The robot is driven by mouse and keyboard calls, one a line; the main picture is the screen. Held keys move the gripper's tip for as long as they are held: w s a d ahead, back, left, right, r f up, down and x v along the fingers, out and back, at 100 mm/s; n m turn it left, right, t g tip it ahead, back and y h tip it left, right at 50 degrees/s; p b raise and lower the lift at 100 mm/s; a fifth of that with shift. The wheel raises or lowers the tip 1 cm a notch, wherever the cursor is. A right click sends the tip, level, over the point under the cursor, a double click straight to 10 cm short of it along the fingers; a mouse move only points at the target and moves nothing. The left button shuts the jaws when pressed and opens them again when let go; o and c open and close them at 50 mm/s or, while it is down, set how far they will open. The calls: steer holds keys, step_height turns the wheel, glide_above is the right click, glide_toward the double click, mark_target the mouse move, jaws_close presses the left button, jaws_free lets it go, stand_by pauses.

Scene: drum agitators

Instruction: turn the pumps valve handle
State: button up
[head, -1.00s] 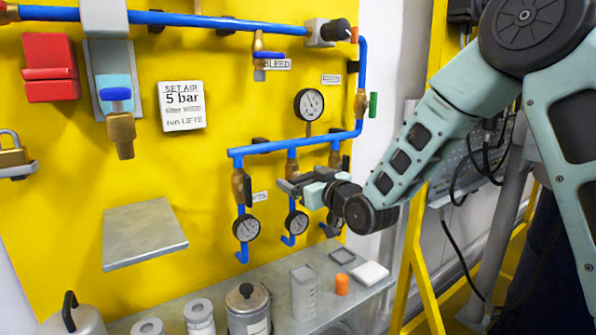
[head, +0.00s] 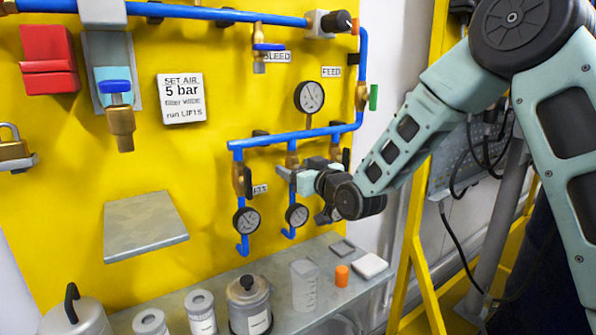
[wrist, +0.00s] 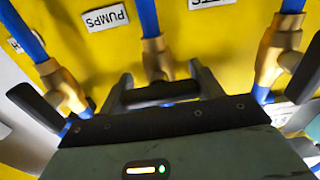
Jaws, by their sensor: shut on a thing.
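My gripper (head: 287,172) is at the middle one of the low row of brass valves on the yellow panel. In the wrist view its two fingers (wrist: 162,88) stand either side of a black valve handle (wrist: 160,93) and are shut on it. The handle lies roughly crosswise to the blue pipe. The middle valve's brass body (wrist: 157,60) shows just beyond the fingers. A PUMPS label (wrist: 107,15) is up and left of this valve in the wrist view. In the head view my gripper and wrist hide most of the handle.
Neighbouring valves stand close at left (wrist: 62,87) and right (wrist: 277,52), with dark handles. Gauges (head: 246,220) hang below the row. A grey shelf (head: 225,278) with jars and an orange cylinder (head: 342,275) is underneath. A small metal ledge (head: 143,226) juts out at left.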

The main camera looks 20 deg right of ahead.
steer(key=shift+m, duration=0.3)
steer(key=o, duration=1)
steer(key=b+v, duration=1.1)
steer(key=v, duration=0.6)
steer(key=shift+s, duration=0.2)
